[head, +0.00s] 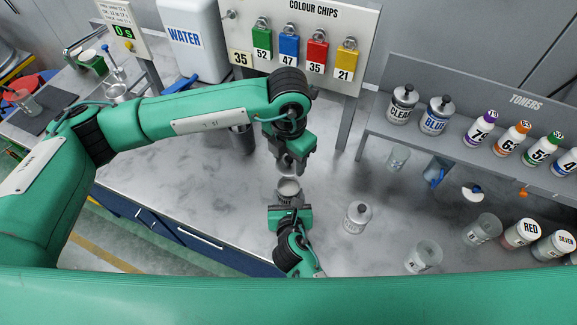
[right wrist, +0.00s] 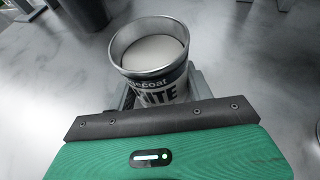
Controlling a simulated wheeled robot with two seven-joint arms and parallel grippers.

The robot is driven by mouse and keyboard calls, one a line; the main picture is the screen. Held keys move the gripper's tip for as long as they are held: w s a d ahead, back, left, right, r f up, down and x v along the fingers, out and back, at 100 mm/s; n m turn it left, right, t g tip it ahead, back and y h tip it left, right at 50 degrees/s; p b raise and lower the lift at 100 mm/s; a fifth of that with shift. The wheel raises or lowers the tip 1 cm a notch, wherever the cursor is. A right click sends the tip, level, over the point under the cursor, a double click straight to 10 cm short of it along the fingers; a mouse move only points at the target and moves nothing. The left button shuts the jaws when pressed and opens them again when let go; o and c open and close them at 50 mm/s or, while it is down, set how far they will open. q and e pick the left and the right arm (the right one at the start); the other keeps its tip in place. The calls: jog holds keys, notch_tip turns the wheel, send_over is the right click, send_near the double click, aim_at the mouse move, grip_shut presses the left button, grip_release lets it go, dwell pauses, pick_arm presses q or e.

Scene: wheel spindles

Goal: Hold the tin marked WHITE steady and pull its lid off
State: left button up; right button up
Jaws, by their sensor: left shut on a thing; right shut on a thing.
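The tin marked WHITE (head: 288,187) stands upright on the bench, its top open and pale paint inside. In the right wrist view the tin (right wrist: 155,85) shows its bare metal rim and part of its label, "ITE". My right gripper (head: 289,202) is shut around the tin's body from the near side. My left gripper (head: 287,164) is above and just behind the tin, pointing down. It is shut on a small grey thing, apparently the lid, mostly hidden by the fingers. The lid is apart from the tin's rim.
A white-labelled bottle (head: 357,217) stands right of the tin. Clear beakers (head: 423,256) and RED (head: 521,233) and SILVER (head: 553,246) tins are farther right. A dark cup (head: 241,137) is behind left. The toner shelf (head: 455,150) is at the back right. Bench left of the tin is clear.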

dwell(0.3)
jog(key=o, duration=1.2)
jog(key=v, duration=1.2)
jog(key=shift+a+f, duration=0.1)
jog(key=shift+s, duration=0.15)
